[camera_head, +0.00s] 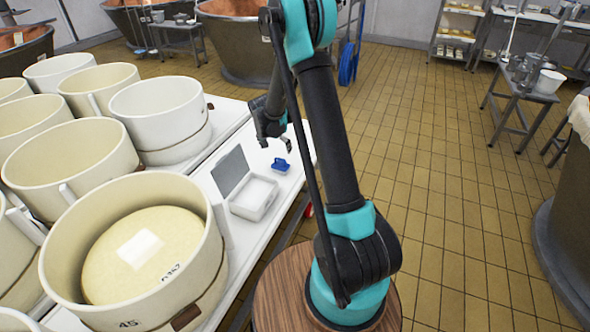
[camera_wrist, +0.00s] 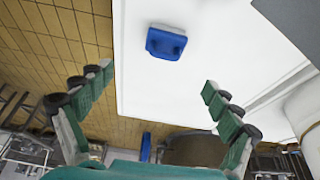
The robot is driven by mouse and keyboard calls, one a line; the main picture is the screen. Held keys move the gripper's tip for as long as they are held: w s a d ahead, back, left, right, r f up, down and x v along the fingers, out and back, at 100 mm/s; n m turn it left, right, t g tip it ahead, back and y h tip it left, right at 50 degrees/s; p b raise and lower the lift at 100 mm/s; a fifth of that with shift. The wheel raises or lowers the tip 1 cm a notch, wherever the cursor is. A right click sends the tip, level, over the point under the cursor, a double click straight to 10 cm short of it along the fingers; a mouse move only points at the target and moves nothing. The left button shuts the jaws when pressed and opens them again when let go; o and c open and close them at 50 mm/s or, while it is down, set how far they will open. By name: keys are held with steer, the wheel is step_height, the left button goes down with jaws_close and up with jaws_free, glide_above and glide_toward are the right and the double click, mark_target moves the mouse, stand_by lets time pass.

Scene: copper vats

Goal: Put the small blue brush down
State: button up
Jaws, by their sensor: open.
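My gripper (camera_head: 276,142) is above the table, just behind the brush in the head view. In the wrist view my gripper (camera_wrist: 158,82) has its two green-padded fingers spread wide with nothing between them.
Large cream tubs (camera_head: 135,250) crowd the table's left side, the nearest holding a cheese wheel (camera_head: 142,258). Tiled floor (camera_head: 450,200) is open to the right. A dark vat (camera_head: 560,235) stands at the far right.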

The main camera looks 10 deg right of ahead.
steer(key=s+d+r+n+y, duration=0.15)
steer(key=s+r, duration=0.25)
steer(key=s, duration=0.5)
steer(key=s+d+r+n, duration=0.2)
steer(key=s+d+r, duration=0.15)
steer(key=s, duration=0.45)
steer(key=s+d+r+n+y, duration=0.1)
steer(key=s+r, duration=0.3)
steer(key=s, duration=0.5)
steer(key=s+f+n, duration=0.1)
steer(key=s+n, duration=0.1)
steer(key=s, duration=0.8)
steer(key=shift+s+f+t, duration=0.3)
steer(key=shift+s+f, duration=0.05)
steer(key=shift+f, duration=0.05)
steer(key=shift+o, duration=0.4)
steer(key=shift+d, duration=0.1)
